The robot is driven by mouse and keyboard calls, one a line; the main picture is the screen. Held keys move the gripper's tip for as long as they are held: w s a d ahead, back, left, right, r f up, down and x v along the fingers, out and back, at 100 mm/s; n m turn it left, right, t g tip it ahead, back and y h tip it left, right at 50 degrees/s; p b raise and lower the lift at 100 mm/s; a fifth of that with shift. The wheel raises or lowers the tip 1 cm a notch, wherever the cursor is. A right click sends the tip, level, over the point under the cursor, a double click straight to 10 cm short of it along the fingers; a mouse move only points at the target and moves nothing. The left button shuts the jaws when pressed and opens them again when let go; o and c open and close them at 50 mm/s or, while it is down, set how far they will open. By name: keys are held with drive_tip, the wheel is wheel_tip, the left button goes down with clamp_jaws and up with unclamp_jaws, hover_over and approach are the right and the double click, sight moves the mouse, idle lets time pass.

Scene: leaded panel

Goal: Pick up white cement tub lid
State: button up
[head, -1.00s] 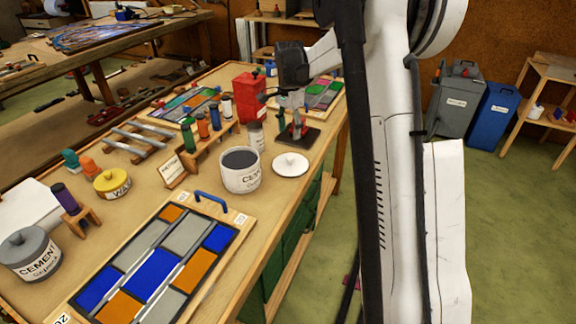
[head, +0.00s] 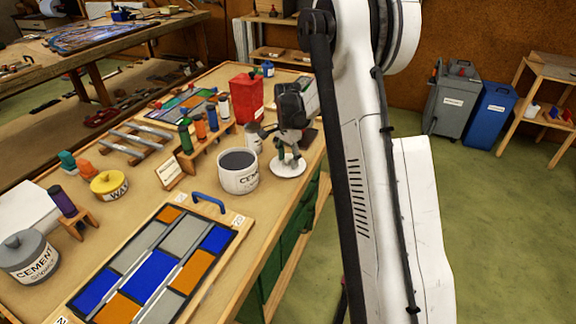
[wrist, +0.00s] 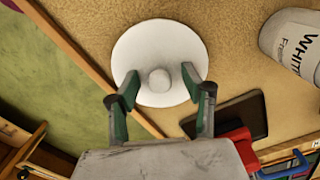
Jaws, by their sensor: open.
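The white cement tub lid (head: 287,169) lies flat on the workbench, just right of the open white cement tub (head: 238,173). In the wrist view it is a white disc (wrist: 158,48) with a round knob (wrist: 159,79) in its middle. My gripper (head: 289,158) is over the lid, pointing down. In the wrist view its two green-padded fingers (wrist: 160,83) are spread, one on each side of the knob. The fingers appear apart from the knob; I cannot tell how far above the lid they are.
A labelled white container (wrist: 295,42) and a dark plate (wrist: 232,116) lie close by in the wrist view. A wooden rack of bottles (head: 200,146) and a red can (head: 246,98) stand behind the tub. The bench's right edge is close to the lid.

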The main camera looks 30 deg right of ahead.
clamp_jaws()
idle(0.4)
